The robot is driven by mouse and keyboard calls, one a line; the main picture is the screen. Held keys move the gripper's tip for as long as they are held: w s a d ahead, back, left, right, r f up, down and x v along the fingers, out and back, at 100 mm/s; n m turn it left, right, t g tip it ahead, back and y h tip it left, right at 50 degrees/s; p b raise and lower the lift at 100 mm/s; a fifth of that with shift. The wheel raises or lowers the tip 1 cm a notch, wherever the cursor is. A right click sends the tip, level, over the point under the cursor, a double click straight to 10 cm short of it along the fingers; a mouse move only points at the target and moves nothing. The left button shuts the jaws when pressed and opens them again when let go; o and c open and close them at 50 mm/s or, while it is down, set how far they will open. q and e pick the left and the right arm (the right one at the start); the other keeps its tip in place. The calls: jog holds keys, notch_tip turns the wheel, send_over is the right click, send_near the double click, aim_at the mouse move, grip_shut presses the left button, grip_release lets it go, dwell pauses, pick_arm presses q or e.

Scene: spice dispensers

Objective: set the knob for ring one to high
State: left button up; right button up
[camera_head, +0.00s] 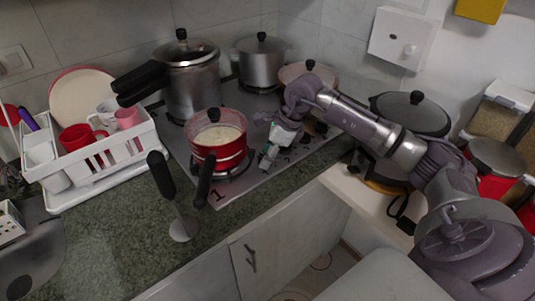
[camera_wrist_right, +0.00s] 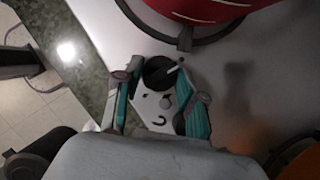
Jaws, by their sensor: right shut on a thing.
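A red pot (camera_head: 222,157) of pale food stands on the burner behind that mark. My right gripper (camera_head: 267,158) reaches down to the stove's front edge, right of the pot. In the right wrist view, a round black knob (camera_wrist_right: 158,72) with a white pointer line sits between the teal-edged fingers of my right gripper (camera_wrist_right: 160,92), which is shut on it. The pointer slants toward the upper right in that view. In the head view the gripper hides the knob. My left gripper is not in view.
A pressure cooker (camera_head: 191,84) and a steel pot (camera_head: 261,62) stand behind. A white dish rack (camera_head: 91,162) is at left. A dark lidded pan (camera_head: 410,112) is at right.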

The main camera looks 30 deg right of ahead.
jog(key=shift+m, duration=0.3)
jog(key=shift+t+b, duration=0.3)
jog(key=shift+b, duration=0.1)
jog(key=m+h+b, duration=0.1)
jog(key=m, duration=0.2)
jog(key=shift+a+f+m+t+b, duration=0.1)
jog(key=shift+m+t+b, duration=0.2)
jog(key=shift+b, duration=0.05)
jog(key=m+b, duration=0.1)
jog(key=m, duration=0.1)
jog(key=m+h+b, duration=0.1)
jog(key=shift+s+a+m+t+h, duration=0.1)
jog(key=shift+m+t+h, duration=0.2)
jog(key=shift+m, duration=0.1)
jog(key=shift+m+h, duration=0.4)
jog(key=shift+m, duration=0.4)
jog(key=o, duration=1.1)
jog(key=shift+b, duration=0.3)
